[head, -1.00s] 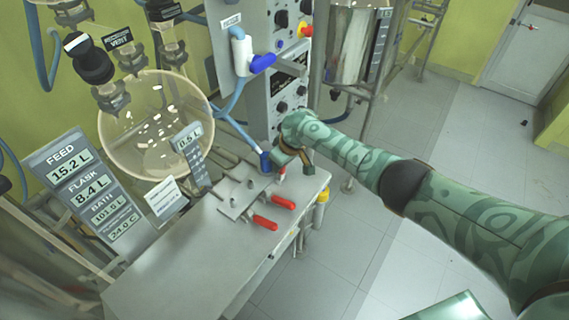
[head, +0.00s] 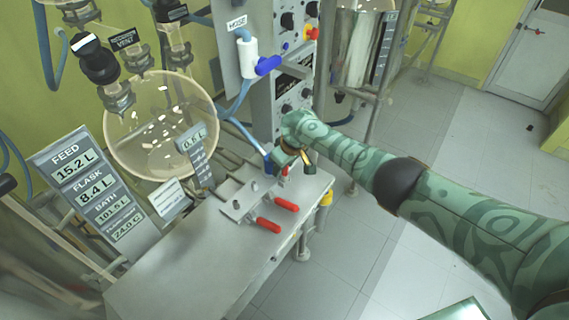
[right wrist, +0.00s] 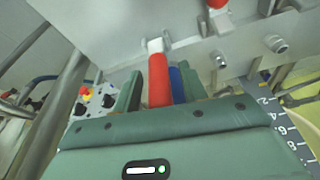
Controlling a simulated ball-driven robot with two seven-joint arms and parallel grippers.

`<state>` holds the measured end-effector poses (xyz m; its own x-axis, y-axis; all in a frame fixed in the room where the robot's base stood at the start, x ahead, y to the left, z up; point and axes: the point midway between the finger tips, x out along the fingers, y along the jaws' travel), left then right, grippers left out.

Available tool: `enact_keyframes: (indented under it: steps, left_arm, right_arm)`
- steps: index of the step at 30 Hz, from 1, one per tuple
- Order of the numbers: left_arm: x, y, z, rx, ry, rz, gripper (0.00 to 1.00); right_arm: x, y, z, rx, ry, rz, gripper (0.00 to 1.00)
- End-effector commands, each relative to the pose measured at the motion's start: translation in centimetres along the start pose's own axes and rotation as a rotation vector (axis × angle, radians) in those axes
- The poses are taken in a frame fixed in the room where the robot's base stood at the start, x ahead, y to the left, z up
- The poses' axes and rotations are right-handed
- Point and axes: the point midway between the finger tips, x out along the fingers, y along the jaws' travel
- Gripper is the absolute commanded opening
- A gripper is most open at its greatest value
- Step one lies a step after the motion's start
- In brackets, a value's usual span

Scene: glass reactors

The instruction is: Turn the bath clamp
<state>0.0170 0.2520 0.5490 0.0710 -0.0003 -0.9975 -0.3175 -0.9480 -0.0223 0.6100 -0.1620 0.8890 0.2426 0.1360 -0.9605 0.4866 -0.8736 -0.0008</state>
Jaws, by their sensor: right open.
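Red-handled clamps sit on a metal plate (head: 238,196) on the bench. Two of their red handles, the far one (head: 287,204) and the near one (head: 268,225), show clearly. A third red handle (head: 286,171) is mostly hidden by my right gripper (head: 296,162). In the right wrist view this red handle (right wrist: 158,80) stands between the two green fingers of my right gripper (right wrist: 158,90), which are open around it. I cannot tell whether they touch it. Another red handle (right wrist: 217,3) shows at the top edge. No label marks which clamp is the bath one. My left gripper is not in view.
A blue hose end (head: 268,160) is close beside the gripper; a blue part (right wrist: 178,85) shows by the handle. A glass flask (head: 160,125), a readout panel (head: 95,190) and a control cabinet (head: 290,90) stand around the bench (head: 190,265).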

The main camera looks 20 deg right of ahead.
Motion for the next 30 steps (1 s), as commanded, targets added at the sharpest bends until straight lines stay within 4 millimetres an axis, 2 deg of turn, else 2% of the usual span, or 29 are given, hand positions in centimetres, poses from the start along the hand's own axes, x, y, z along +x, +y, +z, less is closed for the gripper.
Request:
enact_keyframes:
  steps: [5,15,21,25,30]
  left_arm:
    - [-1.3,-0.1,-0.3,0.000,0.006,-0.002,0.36]
    - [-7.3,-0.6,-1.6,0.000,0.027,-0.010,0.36]
    - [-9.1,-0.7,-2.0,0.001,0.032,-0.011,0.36]
    - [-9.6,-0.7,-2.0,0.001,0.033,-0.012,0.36]
    - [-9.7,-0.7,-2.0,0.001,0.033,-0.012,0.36]
  right_arm:
    - [-1.7,0.0,-0.1,0.000,0.002,0.000,0.42]
    - [-10.8,0.1,-0.3,-0.001,0.004,0.001,0.42]
    - [-14.7,0.0,-0.2,-0.002,0.002,0.001,0.42]
    - [-15.9,0.0,-0.1,-0.001,0.001,0.001,0.42]
    - [-16.3,0.0,0.0,0.000,-0.001,0.000,0.42]
